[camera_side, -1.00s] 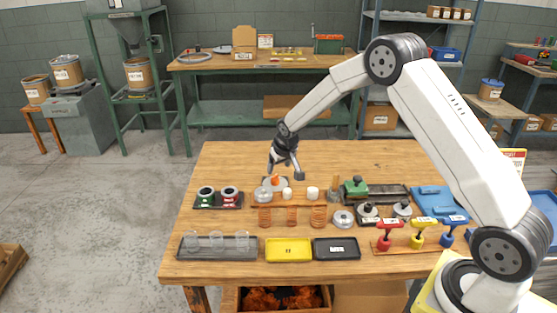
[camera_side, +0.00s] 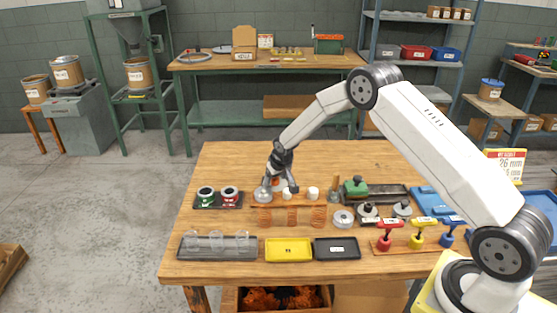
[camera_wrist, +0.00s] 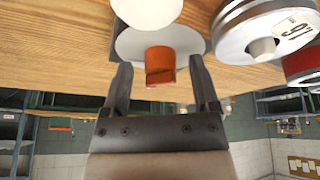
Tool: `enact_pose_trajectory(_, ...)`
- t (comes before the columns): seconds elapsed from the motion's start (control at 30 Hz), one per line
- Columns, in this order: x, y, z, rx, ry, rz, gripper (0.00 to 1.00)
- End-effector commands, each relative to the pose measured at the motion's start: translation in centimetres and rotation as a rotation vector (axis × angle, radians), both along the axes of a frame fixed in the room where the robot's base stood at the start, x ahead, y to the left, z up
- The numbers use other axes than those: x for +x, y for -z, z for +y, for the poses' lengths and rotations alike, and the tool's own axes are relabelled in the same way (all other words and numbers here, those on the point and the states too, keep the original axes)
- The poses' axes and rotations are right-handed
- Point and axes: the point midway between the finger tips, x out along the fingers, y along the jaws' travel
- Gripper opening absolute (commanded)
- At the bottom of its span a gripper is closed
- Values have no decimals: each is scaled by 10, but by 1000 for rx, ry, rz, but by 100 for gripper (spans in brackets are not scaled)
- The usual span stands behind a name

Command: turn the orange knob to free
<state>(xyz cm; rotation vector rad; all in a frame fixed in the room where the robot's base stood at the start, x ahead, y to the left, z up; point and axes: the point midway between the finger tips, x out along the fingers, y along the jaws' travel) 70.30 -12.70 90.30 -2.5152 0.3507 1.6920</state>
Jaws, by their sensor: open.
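The orange knob (camera_wrist: 160,64) sits on a round light-grey disc (camera_wrist: 126,45) in the wrist view. My gripper (camera_wrist: 160,78) is open, with one finger on each side of the knob. A gap shows between the knob and each finger, so I see no contact. In the side view my gripper (camera_side: 280,187) is low over the back of the parts on the table, and the knob is mostly hidden behind it. I cannot read any mark for the knob's setting.
A silver cylinder with a label (camera_wrist: 262,30) stands close beside the knob. White cylinders (camera_side: 313,192) and orange coils (camera_side: 318,216) are in front and to the right. A tray with green and red spools (camera_side: 218,206) lies left. The wooden table (camera_side: 240,160) behind is clear.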

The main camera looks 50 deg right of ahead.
Motion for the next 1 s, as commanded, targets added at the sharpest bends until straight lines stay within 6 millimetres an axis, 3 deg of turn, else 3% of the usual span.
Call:
enact_pose_trajectory(0.13, 0, 0, 0, 0, 0, 0, 78)
enact_pose_trajectory(0.17, 0, 0, 0, 0, 0, 0, 71)
enact_pose_trajectory(0.3, 0, 0, 0, 0, 0, 0, 27)
enact_pose_trajectory(0.4, 0, 0, 0, 0, 0, 0, 0)
enact_pose_trajectory(1.0, 0, -1, 0, 1, -69, -1, 0)
